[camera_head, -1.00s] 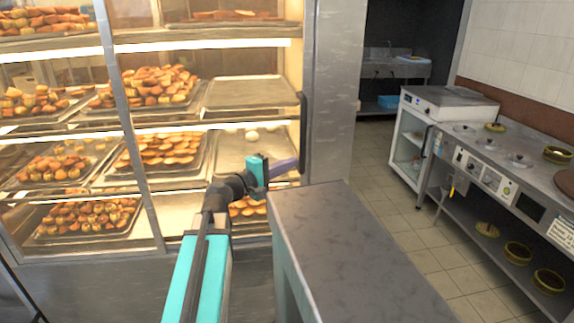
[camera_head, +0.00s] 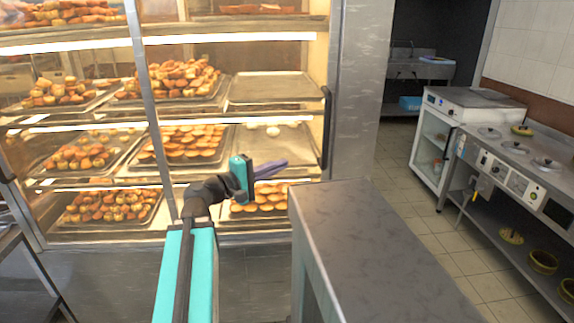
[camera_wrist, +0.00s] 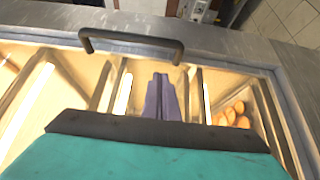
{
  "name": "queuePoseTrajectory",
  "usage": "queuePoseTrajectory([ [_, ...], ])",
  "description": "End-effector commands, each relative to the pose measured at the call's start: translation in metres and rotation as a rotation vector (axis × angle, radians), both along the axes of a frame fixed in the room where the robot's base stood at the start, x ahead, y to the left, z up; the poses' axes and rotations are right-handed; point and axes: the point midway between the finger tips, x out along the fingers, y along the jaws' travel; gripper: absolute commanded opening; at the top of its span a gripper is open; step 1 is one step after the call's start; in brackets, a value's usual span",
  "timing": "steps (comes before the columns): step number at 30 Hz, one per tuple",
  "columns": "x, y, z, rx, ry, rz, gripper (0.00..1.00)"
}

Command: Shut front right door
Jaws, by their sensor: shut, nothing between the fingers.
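The front right door (camera_head: 232,120) of the lit display cabinet is a glass pane with a dark bar handle (camera_head: 326,128) upright at its right edge. The door lies near the steel frame; I cannot tell if a small gap is left. My gripper (camera_head: 282,166), with purple fingers, is shut and empty in front of the pane, left of the handle and apart from it in the picture. In the wrist view the closed fingers (camera_wrist: 162,82) point toward the steel frame, and the handle (camera_wrist: 130,42) lies ahead and to the left.
A steel counter (camera_head: 375,245) stands close to the right of my arm. A stove counter (camera_head: 525,165) with pots stands at the far right. Tiled floor (camera_head: 405,200) is free between the two counters.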

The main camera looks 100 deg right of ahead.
Motion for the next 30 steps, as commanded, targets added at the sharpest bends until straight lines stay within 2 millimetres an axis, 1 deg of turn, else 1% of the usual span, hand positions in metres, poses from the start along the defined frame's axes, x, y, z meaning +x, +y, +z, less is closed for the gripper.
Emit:
queuePoseTrajectory([
  [1,0.0,0.0,-0.005,-0.001,0.0,-0.001,0.0],
  [21,0.018,0.008,-0.004,0.0,0.0,0.0,0.0],
  [30,0.021,0.01,-0.002,0.0,-0.001,0.002,0.0],
])
